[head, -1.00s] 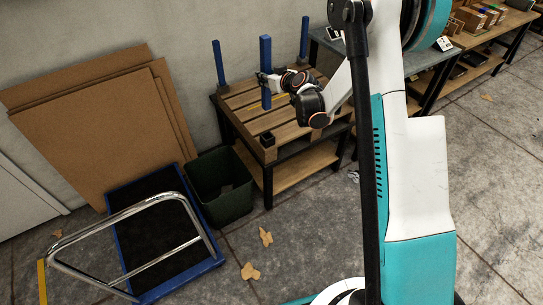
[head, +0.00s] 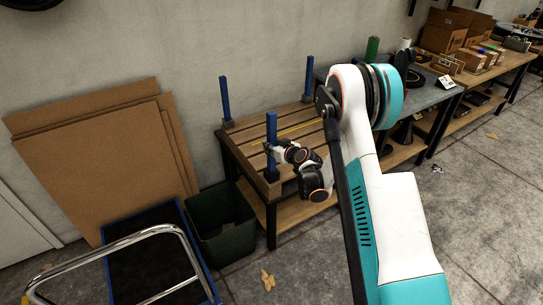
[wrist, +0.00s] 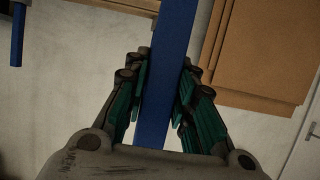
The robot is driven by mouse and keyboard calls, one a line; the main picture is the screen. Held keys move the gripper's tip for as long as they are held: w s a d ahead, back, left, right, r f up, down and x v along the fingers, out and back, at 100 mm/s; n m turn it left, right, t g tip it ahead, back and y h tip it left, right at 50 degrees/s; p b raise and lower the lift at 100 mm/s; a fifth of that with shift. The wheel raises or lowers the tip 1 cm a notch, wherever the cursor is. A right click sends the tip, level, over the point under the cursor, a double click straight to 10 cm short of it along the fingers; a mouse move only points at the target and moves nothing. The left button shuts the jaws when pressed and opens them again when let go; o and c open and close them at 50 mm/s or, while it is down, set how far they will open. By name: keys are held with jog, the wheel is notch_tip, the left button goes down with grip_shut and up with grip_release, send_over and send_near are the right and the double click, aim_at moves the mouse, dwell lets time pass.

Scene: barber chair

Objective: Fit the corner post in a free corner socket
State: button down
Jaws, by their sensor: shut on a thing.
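My gripper (head: 270,149) is shut on a blue corner post (head: 271,127), held upright above the front left corner of the slatted wooden table (head: 288,139). In the wrist view the post (wrist: 168,70) runs between the two green-padded fingers (wrist: 162,90). The post's lower end meets or hangs just over the dark front left corner socket (head: 271,175); I cannot tell whether it is inside. Two other blue posts stand upright at the table's back left corner (head: 225,98) and back right corner (head: 308,78). The front right corner is hidden behind my arm.
A dark green bin (head: 222,225) stands left of the table. A blue trolley with a chrome handle (head: 150,236) is at the front left. Brown boards (head: 95,165) lean on the wall. A grey workbench (head: 420,97) stands to the right.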

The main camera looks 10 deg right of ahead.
jog(key=shift+f+b, duration=0.65)
jog(key=shift+f, duration=1.45)
jog(key=c, duration=1.3)
grip_release()
jog(key=shift+c, duration=0.2)
jog(key=shift+r, duration=0.1)
